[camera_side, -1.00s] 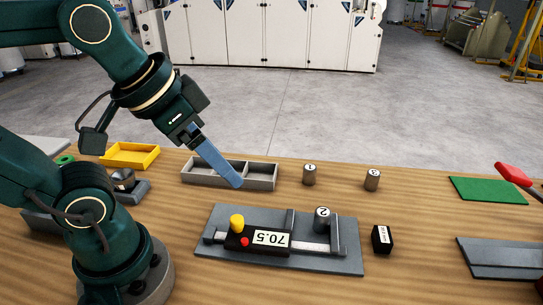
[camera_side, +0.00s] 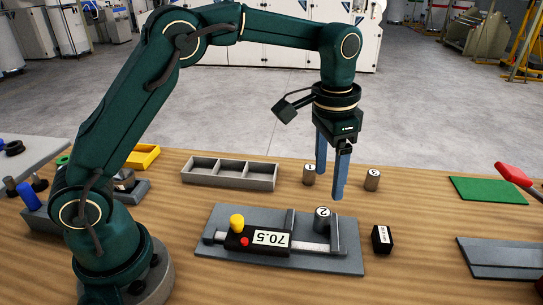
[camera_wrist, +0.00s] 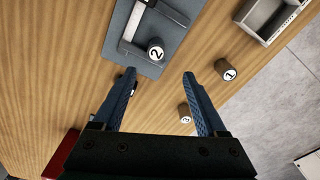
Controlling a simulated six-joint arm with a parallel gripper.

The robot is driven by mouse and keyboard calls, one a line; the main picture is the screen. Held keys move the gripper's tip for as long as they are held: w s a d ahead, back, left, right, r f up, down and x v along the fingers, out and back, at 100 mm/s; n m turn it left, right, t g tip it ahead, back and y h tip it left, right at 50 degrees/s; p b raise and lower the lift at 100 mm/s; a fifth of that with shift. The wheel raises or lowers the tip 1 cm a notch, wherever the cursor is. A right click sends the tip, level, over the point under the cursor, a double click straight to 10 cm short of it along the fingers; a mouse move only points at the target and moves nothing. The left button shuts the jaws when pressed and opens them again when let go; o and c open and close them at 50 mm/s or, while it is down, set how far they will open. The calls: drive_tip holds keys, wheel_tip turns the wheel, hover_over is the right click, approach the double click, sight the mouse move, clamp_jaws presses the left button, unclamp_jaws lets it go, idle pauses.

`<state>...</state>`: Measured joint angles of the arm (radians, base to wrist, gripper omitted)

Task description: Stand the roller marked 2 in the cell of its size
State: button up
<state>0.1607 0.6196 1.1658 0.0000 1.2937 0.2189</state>
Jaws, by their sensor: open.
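The roller marked 2 (camera_side: 323,219) stands upright between the jaws of the caliper (camera_side: 268,240), whose display reads 70.5. It also shows in the wrist view (camera_wrist: 156,50). The grey tray (camera_side: 229,174) has three cells in a row, and they look empty. My gripper (camera_side: 331,182) is open and empty, pointing down above the table, behind roller 2 in the side view. In the wrist view its blue fingers (camera_wrist: 160,82) are spread, with roller 2 beyond their tips.
Roller 1 (camera_side: 309,174) and roller 3 (camera_side: 371,180) stand on the table behind the caliper, close to my fingers. A black block (camera_side: 382,239) sits right of the caliper. A green mat (camera_side: 488,190) and a yellow tray (camera_side: 143,157) lie farther off.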

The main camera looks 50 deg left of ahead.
sight(323, 212)
drive_tip(key=shift+g, duration=0.4)
drive_tip(key=f, duration=0.7)
drive_tip(key=shift+s+d+f, duration=0.2)
drive_tip(key=shift+s+f, duration=0.05)
drive_tip(key=shift+f, duration=0.05)
clamp_jaws()
